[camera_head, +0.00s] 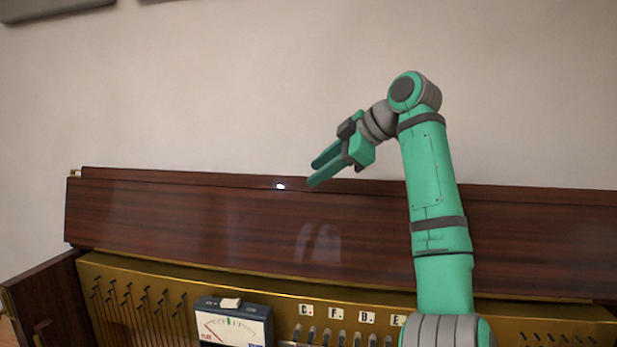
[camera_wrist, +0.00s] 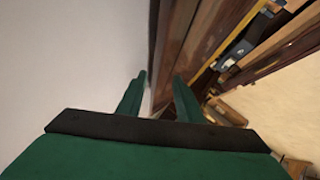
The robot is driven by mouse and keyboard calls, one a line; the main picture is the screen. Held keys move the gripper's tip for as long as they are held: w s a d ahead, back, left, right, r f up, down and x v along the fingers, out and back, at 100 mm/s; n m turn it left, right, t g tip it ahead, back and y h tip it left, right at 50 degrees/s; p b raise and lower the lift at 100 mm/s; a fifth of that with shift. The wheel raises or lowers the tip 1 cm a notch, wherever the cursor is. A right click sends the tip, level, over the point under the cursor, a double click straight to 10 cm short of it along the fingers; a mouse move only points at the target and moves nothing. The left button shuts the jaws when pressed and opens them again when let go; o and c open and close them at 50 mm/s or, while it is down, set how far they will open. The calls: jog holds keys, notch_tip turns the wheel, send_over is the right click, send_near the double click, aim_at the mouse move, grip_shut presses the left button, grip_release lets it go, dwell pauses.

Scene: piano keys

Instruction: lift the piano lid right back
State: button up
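The piano lid (camera_head: 190,215) is a long, dark reddish-brown panel. It stands raised behind the brass-coloured piano interior, with its top edge close to the pale wall. My gripper (camera_head: 312,174) is open, its two green fingers apart, at the lid's top edge near the middle and pointing left and down. In the wrist view my gripper (camera_wrist: 160,76) shows with the wall to its left and the brown lid (camera_wrist: 193,35) ahead and to its right. I see nothing held. I cannot tell whether a finger touches the lid.
A dark blue tuner box (camera_head: 234,322) with a white dial sits on the brass frame (camera_head: 140,272). Letter labels and several pins are beside it. A wooden side piece (camera_head: 45,290) stands at the lower left. The wall (camera_head: 220,90) is close behind the lid.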

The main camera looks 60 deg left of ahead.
jog(key=s+v, duration=0.1)
jog(key=v, duration=0.5)
jog(key=shift+w+r, duration=0.25)
jog(key=shift+d, duration=0.1)
